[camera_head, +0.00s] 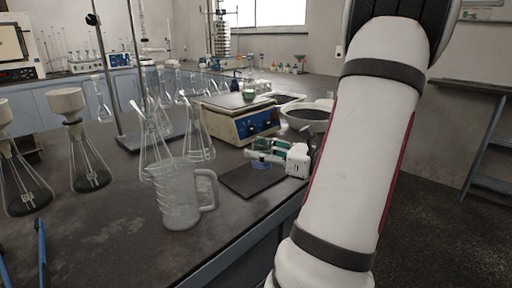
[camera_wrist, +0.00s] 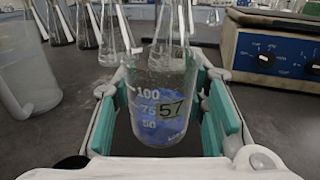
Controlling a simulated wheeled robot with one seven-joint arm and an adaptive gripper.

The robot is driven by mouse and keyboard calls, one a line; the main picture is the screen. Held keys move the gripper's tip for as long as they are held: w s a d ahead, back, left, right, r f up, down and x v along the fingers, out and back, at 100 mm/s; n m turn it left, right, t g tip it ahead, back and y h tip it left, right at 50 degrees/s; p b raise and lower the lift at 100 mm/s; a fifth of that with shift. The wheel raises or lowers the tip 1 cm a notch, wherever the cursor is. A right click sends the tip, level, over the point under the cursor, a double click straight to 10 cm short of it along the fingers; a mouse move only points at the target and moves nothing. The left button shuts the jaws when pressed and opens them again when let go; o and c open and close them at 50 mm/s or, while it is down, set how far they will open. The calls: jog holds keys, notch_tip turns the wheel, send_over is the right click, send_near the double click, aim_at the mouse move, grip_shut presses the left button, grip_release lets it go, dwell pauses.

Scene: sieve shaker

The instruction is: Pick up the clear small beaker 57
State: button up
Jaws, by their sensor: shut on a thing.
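In the head view my gripper (camera_head: 268,150) is low over the dark mat by the balance, and the beaker (camera_head: 261,165) is mostly hidden behind the fingers, with a bit of blue showing. I cannot tell whether its base touches the mat.
A large handled beaker (camera_head: 181,195) stands to the left, also in the wrist view (camera_wrist: 25,75). A balance (camera_head: 240,122) with blue panel stands just behind the gripper. Flasks (camera_head: 198,140) stand behind left, and a bowl (camera_head: 308,118) behind right. The dark mat (camera_head: 240,183) shows below the gripper.

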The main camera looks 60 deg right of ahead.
jog(key=s+a+r+p, duration=0.1)
jog(key=s+a+p, duration=0.15)
jog(key=s, duration=0.35)
jog(key=s+a+p, duration=0.1)
jog(key=s+a, duration=0.3)
jog(key=s, duration=0.1)
jog(key=r+p, duration=0.4)
jog(key=r, duration=0.1)
jog(key=shift+s+r+p, duration=0.15)
jog(key=shift+s+p, duration=0.1)
jog(key=shift+p, duration=0.1)
jog(key=shift+w+a, duration=0.1)
dwell(0.4)
